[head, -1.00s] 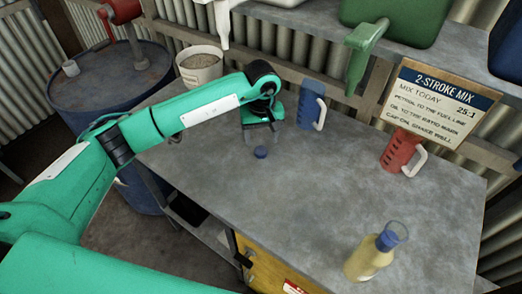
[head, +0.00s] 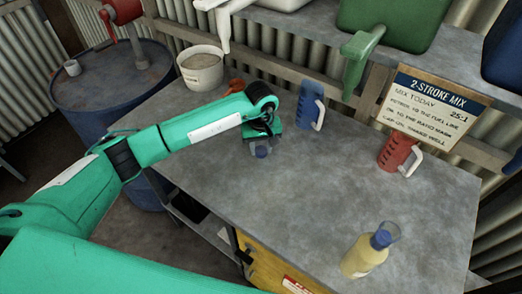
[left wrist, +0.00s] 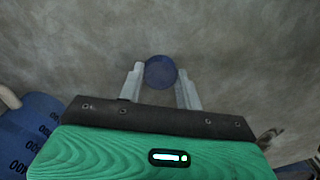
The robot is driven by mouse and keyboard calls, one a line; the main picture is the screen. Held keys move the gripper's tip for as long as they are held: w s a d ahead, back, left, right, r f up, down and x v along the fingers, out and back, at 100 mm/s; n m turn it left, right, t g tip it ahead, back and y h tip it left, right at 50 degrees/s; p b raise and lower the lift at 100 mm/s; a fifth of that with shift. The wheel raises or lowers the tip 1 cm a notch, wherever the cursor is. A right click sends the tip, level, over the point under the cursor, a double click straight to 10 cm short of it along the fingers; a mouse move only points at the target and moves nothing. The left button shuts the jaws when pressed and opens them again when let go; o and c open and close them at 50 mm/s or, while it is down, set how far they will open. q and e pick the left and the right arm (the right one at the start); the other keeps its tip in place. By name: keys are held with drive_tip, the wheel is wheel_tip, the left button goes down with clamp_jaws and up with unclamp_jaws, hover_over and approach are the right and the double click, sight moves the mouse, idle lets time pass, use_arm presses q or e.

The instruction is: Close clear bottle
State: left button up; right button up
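The clear bottle (head: 362,259) holds yellowish liquid and stands upright at the right front of the bench. A blue band is at its neck, with a clear rim-like part above. A small round blue cap (head: 262,151) lies on the bench to the left. My left gripper (head: 260,148) is down over the cap. In the left wrist view the cap (left wrist: 160,72) sits between the tips of the open fingers (left wrist: 160,82). I cannot tell whether either finger touches it. My right gripper is not in view.
A blue jug (head: 310,104) stands just right of my left gripper, and a red jug (head: 398,152) farther right, before a sign (head: 435,110). A white bucket (head: 201,72) is behind. The bench (head: 290,195) is clear between cap and bottle.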

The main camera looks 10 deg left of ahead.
sight(261, 150)
use_arm(q)
drive_tip(key=shift+c, duration=1.4)
drive_tip(key=shift+r, duration=0.15)
drive_tip(key=shift+r+b, duration=0.3)
drive_tip(key=shift+r, duration=0.3)
wheel_tip(261, 150, up, 19)
drive_tip(key=b, duration=0.4)
drive_tip(key=shift+f+b, duration=0.2)
drive_tip(key=shift+b, duration=0.15)
drive_tip(key=s+a+f+m, duration=0.4)
drive_tip(key=s+a+f, duration=0.4)
drive_tip(key=s+f, duration=0.2)
drive_tip(key=shift+s+a+f+m, duration=0.2)
drive_tip(key=shift+a+f+m, duration=0.1)
drive_tip(key=shift+a+f, duration=0.15)
drive_tip(key=shift+d, duration=0.1)
